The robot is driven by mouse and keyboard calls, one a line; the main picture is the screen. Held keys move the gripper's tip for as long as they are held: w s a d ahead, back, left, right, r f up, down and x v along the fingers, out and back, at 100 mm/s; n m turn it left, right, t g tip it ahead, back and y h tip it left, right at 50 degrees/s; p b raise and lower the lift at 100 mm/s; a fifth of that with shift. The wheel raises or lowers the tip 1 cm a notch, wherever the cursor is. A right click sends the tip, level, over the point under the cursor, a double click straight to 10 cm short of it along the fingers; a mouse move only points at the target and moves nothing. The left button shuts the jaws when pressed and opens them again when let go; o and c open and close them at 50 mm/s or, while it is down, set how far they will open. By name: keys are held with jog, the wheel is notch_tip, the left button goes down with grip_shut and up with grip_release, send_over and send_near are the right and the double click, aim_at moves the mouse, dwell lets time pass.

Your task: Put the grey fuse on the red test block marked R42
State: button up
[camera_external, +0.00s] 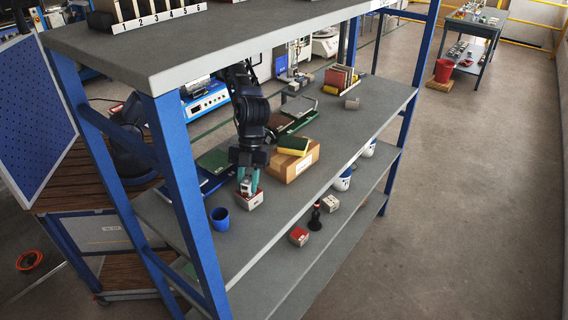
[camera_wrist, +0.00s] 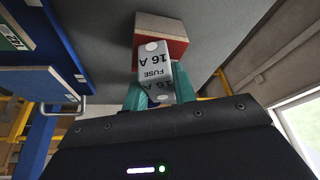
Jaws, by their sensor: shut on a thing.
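My gripper (camera_external: 249,181) points down over the middle shelf, its teal fingers shut on the grey fuse (camera_external: 245,187). In the wrist view the gripper (camera_wrist: 158,88) grips the fuse (camera_wrist: 155,62) from both sides, and its face reads "FUSE 16 A". A block with red and pale faces (camera_external: 250,201) sits on the shelf directly below the fuse. The same block (camera_wrist: 162,27) is just beyond the fuse in the wrist view. Fuse and block overlap in both views, so I cannot tell whether they touch. No R42 mark is readable.
A blue cup (camera_external: 220,219) stands left of the block. A cardboard box (camera_external: 301,166) with a yellow-green sponge (camera_external: 293,146) on it stands close at right. Another red block (camera_external: 299,236) is on the lower shelf. A blue shelf post (camera_external: 185,190) stands at left.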

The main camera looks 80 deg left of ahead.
jog(key=o, duration=1)
jog(key=shift+f, duration=0.1)
